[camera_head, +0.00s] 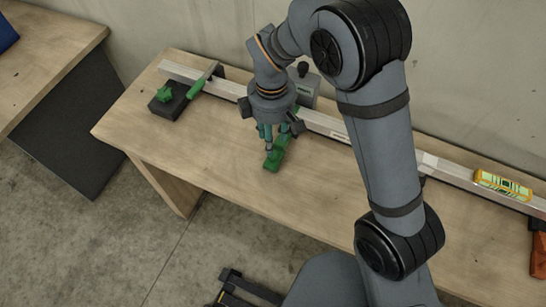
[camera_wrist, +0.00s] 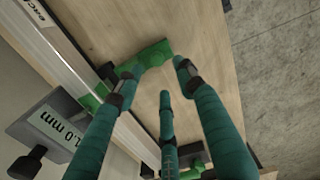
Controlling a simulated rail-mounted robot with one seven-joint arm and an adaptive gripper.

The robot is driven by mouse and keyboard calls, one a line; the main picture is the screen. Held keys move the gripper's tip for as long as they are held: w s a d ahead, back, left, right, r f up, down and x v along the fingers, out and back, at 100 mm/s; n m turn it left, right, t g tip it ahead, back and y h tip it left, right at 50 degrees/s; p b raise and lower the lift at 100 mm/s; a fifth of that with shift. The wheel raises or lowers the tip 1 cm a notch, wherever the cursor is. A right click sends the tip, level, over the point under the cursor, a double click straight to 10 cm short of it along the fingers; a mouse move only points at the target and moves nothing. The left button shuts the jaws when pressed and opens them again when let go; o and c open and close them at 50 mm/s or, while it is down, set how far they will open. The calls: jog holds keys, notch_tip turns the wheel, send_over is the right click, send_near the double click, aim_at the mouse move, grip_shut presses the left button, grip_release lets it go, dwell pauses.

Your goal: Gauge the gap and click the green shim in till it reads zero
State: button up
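My gripper (camera_head: 274,145) has teal fingers and is over the bench, close above a green shim (camera_head: 276,158). In the wrist view my gripper (camera_wrist: 158,80) has its fingers spread apart. The green shim (camera_wrist: 150,55) shows past the fingertips, lying on the wood; I cannot tell whether any finger touches it. A grey gauge box (camera_wrist: 50,125) reads "1.0 mm" in the wrist view; it also stands behind my gripper in the head view (camera_head: 307,88). A green piece (camera_wrist: 90,103) sits by the rail next to the gauge, partly hidden by a finger.
A long aluminium rail (camera_head: 325,122) runs along the bench's back. A black block with a green piece (camera_head: 165,96) and a green-handled tool (camera_head: 197,88) are at the left. A yellow level (camera_head: 503,184) lies on the rail at the right. The bench front (camera_head: 230,170) is clear.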

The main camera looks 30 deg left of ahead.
aim_at(274, 154)
jog(key=f, duration=0.3)
jog(key=f+p, duration=0.1)
jog(key=f, duration=0.6)
jog(key=shift+w+d, duration=0.2)
jog(key=shift+w, duration=0.05)
jog(key=shift+c, duration=1.1)
grip_shut()
jog(key=shift+d, duration=0.1)
